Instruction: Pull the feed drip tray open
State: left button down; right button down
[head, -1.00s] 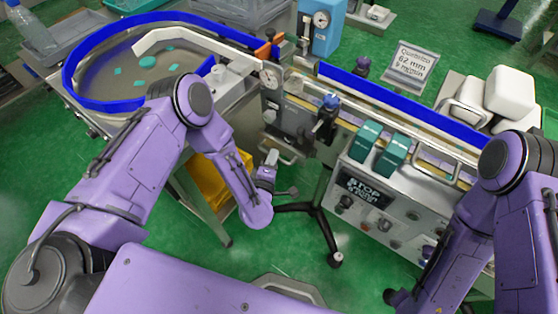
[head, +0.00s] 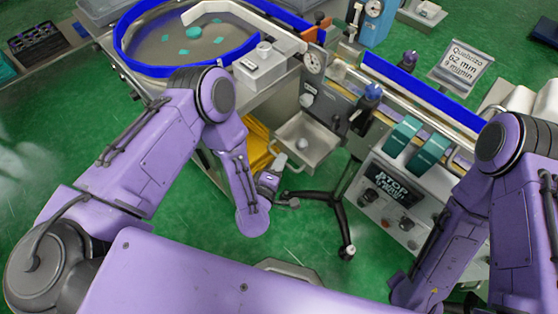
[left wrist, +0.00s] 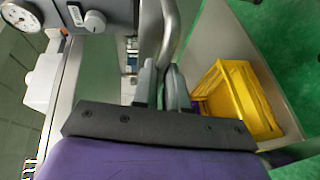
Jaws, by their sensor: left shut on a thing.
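The feed drip tray (head: 322,146) is a shallow grey metal tray that stands out from under the feeder side of the machine in the head view. A small pale round thing lies in it. My left gripper (head: 279,164) is at the tray's near left edge. In the left wrist view, my left gripper (left wrist: 163,88) has its two fingers shut on a curved grey metal handle (left wrist: 170,35). The exact contact is partly hidden by the fingers. My right arm shows at the right of the head view, but its gripper is out of view.
A yellow crate (head: 257,140) stands under the feeder table; it also shows in the left wrist view (left wrist: 235,100). A black-legged stand (head: 335,205) is right of my gripper. A control panel (head: 390,200) is further right. Green floor is free in front.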

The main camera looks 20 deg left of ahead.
pick_arm(q)
jog(key=c, duration=1.2)
grip_release()
jog(key=s, duration=0.3)
jog(key=s+r+b, duration=0.1)
jog(key=s, duration=0.3)
jog(key=s+a+r, duration=0.1)
jog(key=s, duration=0.2)
jog(key=shift+s+a, duration=0.1)
jog(key=shift+s, duration=0.05)
